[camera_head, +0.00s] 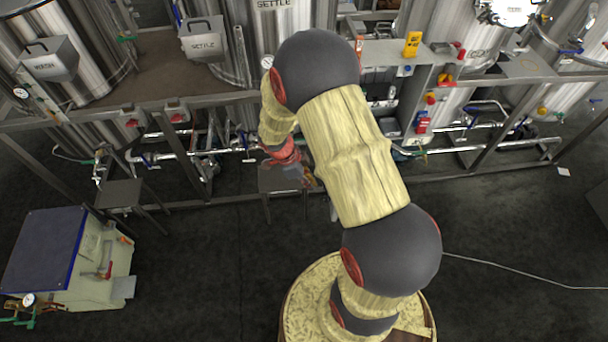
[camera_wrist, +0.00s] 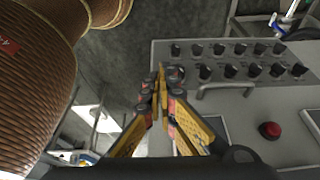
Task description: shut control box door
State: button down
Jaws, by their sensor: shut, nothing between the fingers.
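The wrist view shows my gripper (camera_wrist: 162,76) with its yellow and black fingers together and nothing held. A grey control panel (camera_wrist: 255,100) fills the right of that view, with rows of black knobs, a bar handle and a red push button (camera_wrist: 270,130). The fingertips overlap the panel's left edge in the picture; I cannot tell whether they touch it. In the head view a grey control box (camera_head: 424,85) with red and yellow fittings stands right of my arm, which hides part of it. I cannot make out how far its door is open. The fingers are not clear in the head view.
Steel tanks (camera_head: 205,75) stand behind a metal frame rail (camera_head: 90,118) with pipes and valves below. A blue-topped cabinet (camera_head: 45,250) is at the lower left, and small stools (camera_head: 122,193) stand before the frame. Dark floor (camera_head: 520,235) is free at the right, crossed by a thin cable.

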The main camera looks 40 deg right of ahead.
jog(key=s+d, duration=0.1)
jog(key=s+d+f+p, duration=0.1)
jog(key=d, duration=0.1)
jog(key=shift+s+d, duration=0.25)
jog(key=shift+s+d, duration=0.1)
